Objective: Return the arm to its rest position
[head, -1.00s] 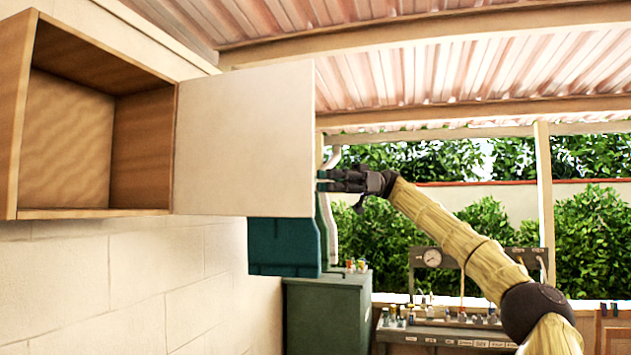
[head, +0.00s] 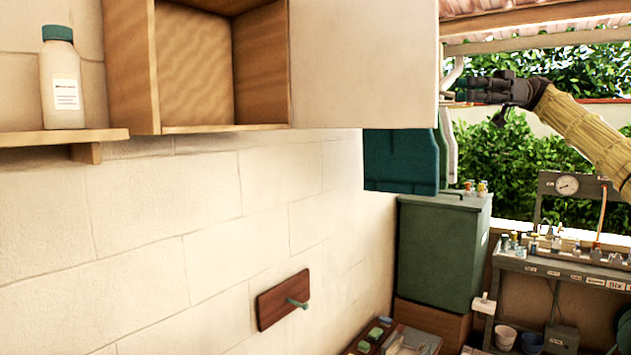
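My gripper (head: 470,88) is at the upper right of the head view, at the end of my arm in its yellowish sleeve. Its dark fingers point left toward the free edge of the open cabinet door (head: 365,62). I cannot tell whether the fingertips are clear of the door edge or how wide they are spread. No held object shows. The wooden wall cabinet (head: 195,65) stands open and its visible inside is empty.
A white bottle with a green cap (head: 62,85) stands on a wall shelf (head: 55,138) at left. A green cabinet (head: 440,250) stands below the door. A bench with a gauge (head: 567,185) is at right. A wooden wall plate with a peg (head: 284,300) is low.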

